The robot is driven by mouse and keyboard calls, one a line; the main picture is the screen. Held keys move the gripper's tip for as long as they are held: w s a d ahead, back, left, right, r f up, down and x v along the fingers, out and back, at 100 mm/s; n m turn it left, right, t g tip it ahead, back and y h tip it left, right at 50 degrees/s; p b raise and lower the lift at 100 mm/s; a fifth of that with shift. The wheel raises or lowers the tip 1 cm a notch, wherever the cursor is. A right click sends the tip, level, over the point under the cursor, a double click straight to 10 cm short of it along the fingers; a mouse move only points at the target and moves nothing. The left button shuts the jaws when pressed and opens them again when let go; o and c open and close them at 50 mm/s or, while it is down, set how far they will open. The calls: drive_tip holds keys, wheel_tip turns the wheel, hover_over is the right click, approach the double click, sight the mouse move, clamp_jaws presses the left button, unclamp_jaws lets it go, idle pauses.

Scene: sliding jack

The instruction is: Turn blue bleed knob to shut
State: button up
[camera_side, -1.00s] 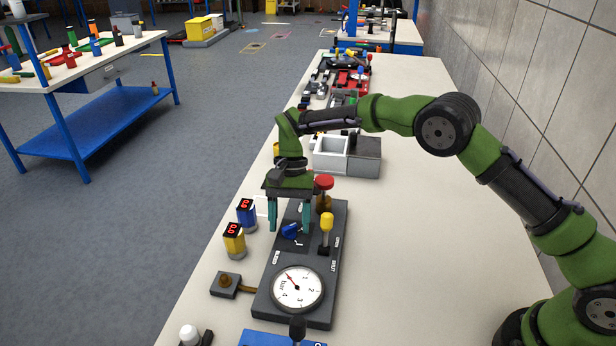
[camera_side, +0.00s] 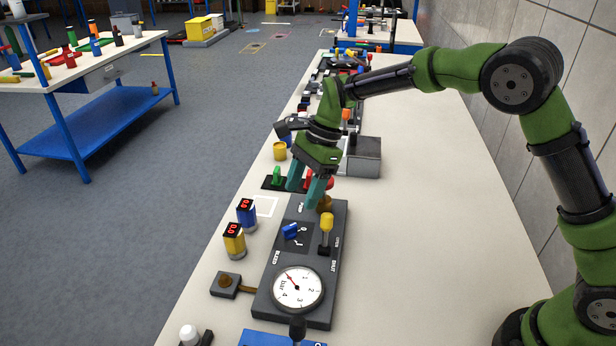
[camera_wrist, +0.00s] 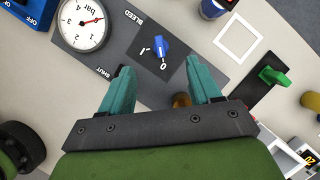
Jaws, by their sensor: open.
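The blue bleed knob (camera_side: 290,231) sits on the dark grey panel (camera_side: 322,262), near the BLEED label and white position marks. In the wrist view the blue knob (camera_wrist: 161,47) stands beyond my fingertips, with an "0" mark beside its near end and a "1" mark to its left. My gripper (camera_side: 303,192) is open and empty, tilted above the panel's far end and apart from the knob. In the wrist view the open fingers (camera_wrist: 160,75) frame a bare part of the panel.
A dial gauge (camera_side: 298,289) and a yellow-topped knob (camera_side: 326,222) are on the panel. A red knob (camera_side: 330,182) is partly hidden behind my fingers. Blue and yellow digital displays (camera_side: 246,213) stand left. A green handle (camera_side: 277,176) is beyond. The table's right side is clear.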

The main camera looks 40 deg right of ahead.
drive_tip(key=v, duration=0.9)
drive_tip(key=s+d+r+n+t+h, duration=0.1)
drive_tip(key=s+d+n, duration=0.3)
drive_tip(key=s, duration=0.5)
drive_tip(key=s+d+r+n+t+h, duration=0.1)
drive_tip(key=s+d+r+n+t, duration=0.1)
drive_tip(key=s+n, duration=0.7)
drive_tip(key=shift+s+d+t, duration=0.35)
drive_tip(key=shift+d+t, duration=0.45)
drive_tip(key=shift+d, duration=0.1)
drive_tip(key=s+d+r+n+t, duration=0.1)
drive_tip(key=s+t, duration=0.1)
drive_tip(key=s, duration=0.4)
drive_tip(key=shift+s+d+r+t+h, duration=0.15)
drive_tip(key=shift+d+r+t+h, duration=0.05)
drive_tip(key=shift+d+t+h, duration=0.15)
drive_tip(key=shift+c, duration=0.4)
